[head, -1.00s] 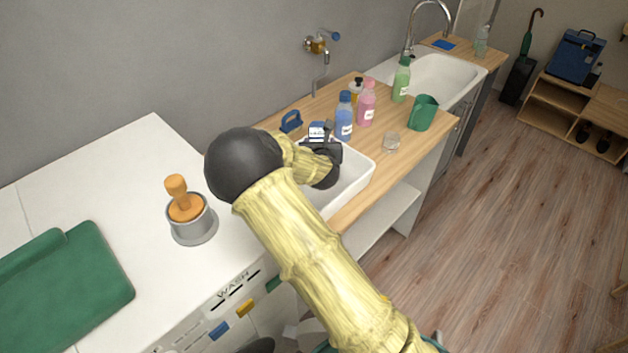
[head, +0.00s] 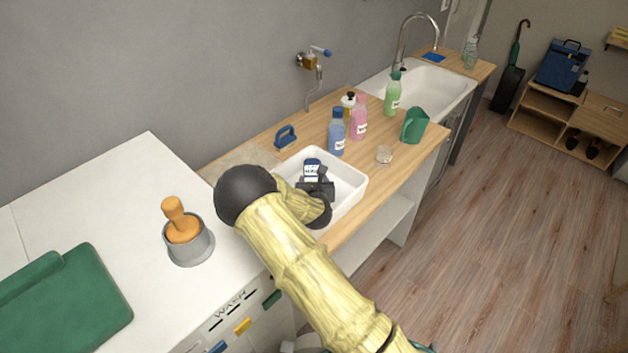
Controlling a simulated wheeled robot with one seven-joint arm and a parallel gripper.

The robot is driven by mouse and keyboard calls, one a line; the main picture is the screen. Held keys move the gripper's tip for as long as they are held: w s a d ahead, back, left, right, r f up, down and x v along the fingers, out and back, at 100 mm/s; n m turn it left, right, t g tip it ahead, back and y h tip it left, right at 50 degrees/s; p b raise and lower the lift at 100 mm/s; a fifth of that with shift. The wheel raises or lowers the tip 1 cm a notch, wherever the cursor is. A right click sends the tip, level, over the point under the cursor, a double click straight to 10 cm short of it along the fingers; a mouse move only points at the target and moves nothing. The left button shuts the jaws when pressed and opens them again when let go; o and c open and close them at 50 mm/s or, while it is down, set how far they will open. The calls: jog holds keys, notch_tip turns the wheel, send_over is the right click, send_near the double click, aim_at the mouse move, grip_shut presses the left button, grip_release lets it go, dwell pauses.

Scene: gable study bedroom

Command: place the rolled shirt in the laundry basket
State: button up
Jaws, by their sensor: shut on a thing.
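My gripper (head: 315,188) is over the white basin (head: 352,194) set on the wooden counter, with its dark fingers inside the rim outline. It is shut on a small dark blue thing with a white patch (head: 312,169), which shows just beyond the fingers. I cannot tell whether this is the rolled shirt. The rest of it is hidden by the gripper. I cannot make out a laundry basket; my arm covers the lower middle of the view.
Blue (head: 337,132), pink (head: 359,120) and green (head: 393,94) bottles, a green jug (head: 413,126) and a glass (head: 384,155) stand right of the basin. A blue-handled brush (head: 285,137) is behind it. The floor is open.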

jog(key=shift+r, duration=0.1)
jog(key=shift+f, duration=0.25)
jog(key=o, duration=1.1)
jog(key=shift+a, duration=0.1)
jog(key=shift+c, duration=0.2)
jog(key=shift+s+r, duration=0.15)
jog(key=shift+r, duration=0.15)
jog(key=shift+s, duration=0.25)
jog(key=b+v, duration=0.2)
jog(key=v, duration=0.3)
jog(key=shift+s+r, duration=0.1)
jog(key=shift+s, duration=0.25)
jog(key=shift+s+r, duration=0.3)
jog(key=shift+s, duration=0.2)
